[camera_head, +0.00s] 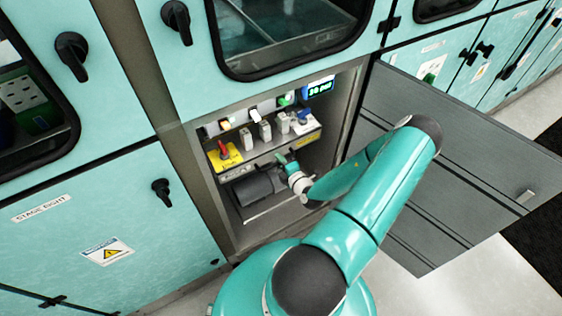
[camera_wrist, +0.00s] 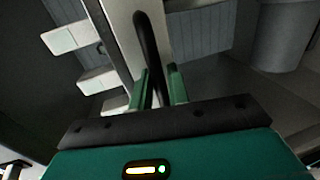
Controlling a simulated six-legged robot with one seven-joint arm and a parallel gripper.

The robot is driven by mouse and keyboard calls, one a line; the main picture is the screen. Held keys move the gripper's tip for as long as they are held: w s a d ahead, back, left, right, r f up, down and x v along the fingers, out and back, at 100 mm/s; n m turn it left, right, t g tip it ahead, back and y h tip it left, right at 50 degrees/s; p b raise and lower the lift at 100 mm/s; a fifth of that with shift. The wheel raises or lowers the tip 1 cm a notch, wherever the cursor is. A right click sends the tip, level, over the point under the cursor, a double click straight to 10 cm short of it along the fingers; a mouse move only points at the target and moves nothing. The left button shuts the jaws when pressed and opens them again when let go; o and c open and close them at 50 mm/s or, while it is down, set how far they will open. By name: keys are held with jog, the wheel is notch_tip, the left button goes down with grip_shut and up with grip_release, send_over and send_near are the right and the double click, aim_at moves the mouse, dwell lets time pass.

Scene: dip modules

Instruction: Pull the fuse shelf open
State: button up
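The fuse shelf (camera_head: 247,161) is a grey metal shelf inside the open cabinet bay in the head view, with several pale fuse blocks (camera_head: 265,130) standing along it. My gripper (camera_head: 283,158) is at the shelf's front, to the right of its middle. In the wrist view a black bar handle (camera_wrist: 147,35) stands on a pale front plate (camera_wrist: 122,22). It runs down between the two green fingers of my gripper (camera_wrist: 160,88). The fingers are apart, with a visible gap beside the handle. The handle's lower end is hidden by my gripper's body.
The grey cabinet door (camera_head: 450,150) hangs open at the right, near my arm. A red switch on a yellow plate (camera_head: 226,157) sits at the shelf's left end. A lit display (camera_head: 319,87) is at upper right. A dark box (camera_head: 258,187) lies below the shelf.

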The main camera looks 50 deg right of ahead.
grip_shut()
jog(key=shift+s, duration=0.1)
jog(key=f+v, duration=0.3)
jog(key=v, duration=1.3)
jog(key=s+f+v, duration=0.1)
jog(key=f+v, duration=0.3)
jog(key=v, duration=1.3)
jog(key=shift+s+a, duration=0.15)
jog(key=shift+s, duration=0.1)
grip_release()
jog(key=v, duration=1.4)
